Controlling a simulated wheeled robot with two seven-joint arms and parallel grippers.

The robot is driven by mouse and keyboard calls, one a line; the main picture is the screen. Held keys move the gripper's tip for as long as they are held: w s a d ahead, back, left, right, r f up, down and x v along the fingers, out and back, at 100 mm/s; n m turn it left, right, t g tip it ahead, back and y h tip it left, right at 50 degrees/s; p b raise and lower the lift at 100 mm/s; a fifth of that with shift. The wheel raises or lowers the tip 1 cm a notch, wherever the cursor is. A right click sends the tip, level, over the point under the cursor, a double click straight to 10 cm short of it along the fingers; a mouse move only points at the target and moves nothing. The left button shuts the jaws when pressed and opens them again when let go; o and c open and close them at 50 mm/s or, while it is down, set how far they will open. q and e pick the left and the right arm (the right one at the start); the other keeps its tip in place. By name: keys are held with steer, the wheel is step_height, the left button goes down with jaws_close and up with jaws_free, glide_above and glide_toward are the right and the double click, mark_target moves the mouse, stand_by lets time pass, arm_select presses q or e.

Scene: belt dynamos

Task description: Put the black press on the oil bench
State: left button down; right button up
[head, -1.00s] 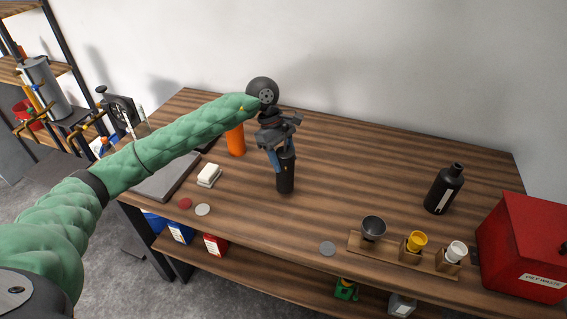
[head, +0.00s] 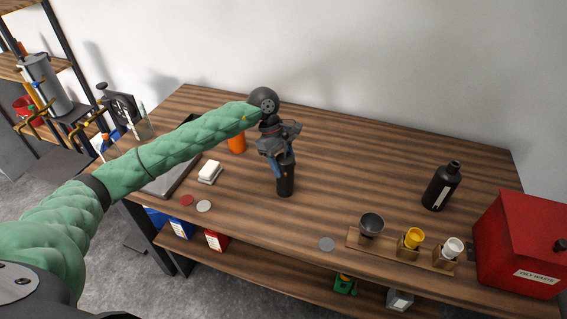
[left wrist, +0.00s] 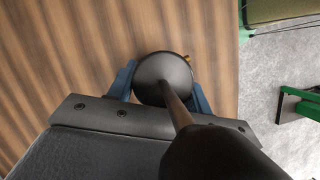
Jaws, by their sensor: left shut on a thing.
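My left gripper (head: 277,160) has blue fingers and is shut on the black press (head: 286,182). The press is a dark upright cylinder, held over the front middle of the oil bench (head: 330,190). Its base is at or just above the striped wooden top; I cannot tell whether it touches. In the left wrist view the press shows its dark domed lid (left wrist: 158,72) between the fingers, with a rod and a dark knob rising toward the camera. My right gripper is not in view.
An orange cylinder (head: 237,143) stands behind my forearm. A white block (head: 210,172) and small discs (head: 204,206) lie at left. A cup rack (head: 390,255), a black bottle (head: 441,186) and a red bin (head: 520,245) are at right. The bench middle is clear.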

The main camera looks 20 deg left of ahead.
arm_select(q)
steer(key=c, duration=1)
jaws_free()
steer(key=o, duration=0.4)
